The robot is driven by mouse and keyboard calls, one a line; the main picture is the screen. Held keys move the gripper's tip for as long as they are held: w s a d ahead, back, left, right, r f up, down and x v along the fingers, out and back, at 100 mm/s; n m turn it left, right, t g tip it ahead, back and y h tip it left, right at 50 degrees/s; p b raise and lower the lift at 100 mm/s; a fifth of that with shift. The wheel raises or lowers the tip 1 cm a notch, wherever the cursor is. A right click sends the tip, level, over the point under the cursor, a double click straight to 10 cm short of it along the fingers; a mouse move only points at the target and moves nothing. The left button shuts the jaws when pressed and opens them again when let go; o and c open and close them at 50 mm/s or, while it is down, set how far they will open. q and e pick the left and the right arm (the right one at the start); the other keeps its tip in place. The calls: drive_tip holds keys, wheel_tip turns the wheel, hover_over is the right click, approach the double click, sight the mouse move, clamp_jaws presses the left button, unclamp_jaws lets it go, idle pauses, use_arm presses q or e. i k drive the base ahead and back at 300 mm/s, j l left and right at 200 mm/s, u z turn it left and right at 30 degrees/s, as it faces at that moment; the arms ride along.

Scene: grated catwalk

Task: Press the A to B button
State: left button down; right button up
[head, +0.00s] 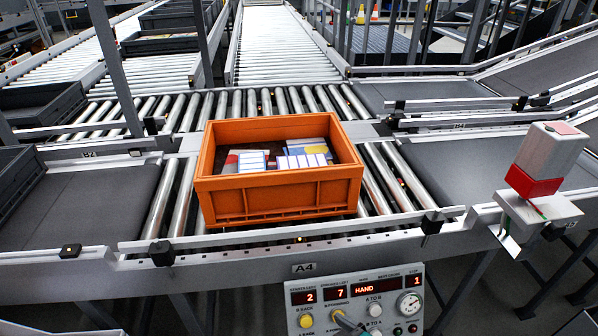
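A grey control panel (354,300) is mounted on the conveyor's near side, below the A4 plate, and is cut off by the lower picture edge. The A to B button (375,309) is a white round button right of the panel's middle, under small lettering that seems to read "A TO B". Another pale button (376,332) sits just below it at the picture edge. Red displays show 2, 7, HAND and 1.
An orange crate (280,195) with several boxes stands on the rollers above the panel. A white and red device (542,158) stands on the rail at right.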

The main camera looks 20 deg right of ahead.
sight(375, 310)
drive_tip(key=z, duration=1.3)
drive_tip(key=i+j+u, duration=0.1)
drive_tip(key=i+j, duration=0.05)
drive_tip(key=j, duration=0.05)
